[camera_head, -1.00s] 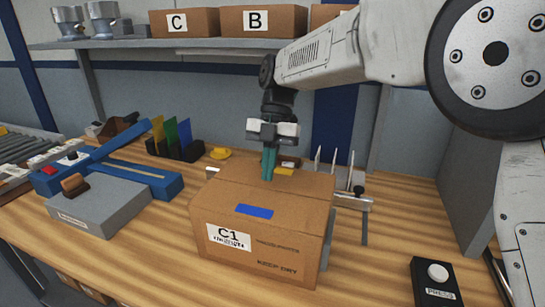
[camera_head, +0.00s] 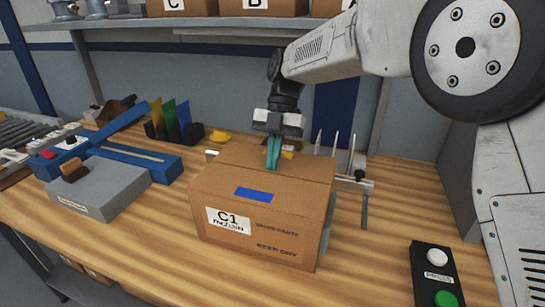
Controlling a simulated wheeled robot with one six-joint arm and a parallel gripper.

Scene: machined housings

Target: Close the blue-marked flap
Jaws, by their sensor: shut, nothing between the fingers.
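A brown carton (camera_head: 222,242) labelled C1 stands upright on the wooden bench. A blue strip (camera_head: 254,195) marks the near part of its top, the blue-marked flap (camera_head: 215,187). That flap looks flat, level with the rest of the top; I cannot tell whether a small gap is left. My gripper (camera_head: 272,166) points down over the far half of the carton's top, behind the blue strip. Its teal fingers are together and empty. I cannot tell whether the fingertips touch the cardboard. The gripper hides part of the carton's far edge.
A grey-and-blue device with a lever (camera_head: 107,186) stands at left. Colored dividers (camera_head: 172,122) and a yellow item (camera_head: 219,136) are behind. A rack with upright prongs (camera_head: 345,180) is close behind the carton at right. A black button box (camera_head: 438,275) lies at front right. Bare bench lies in front.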

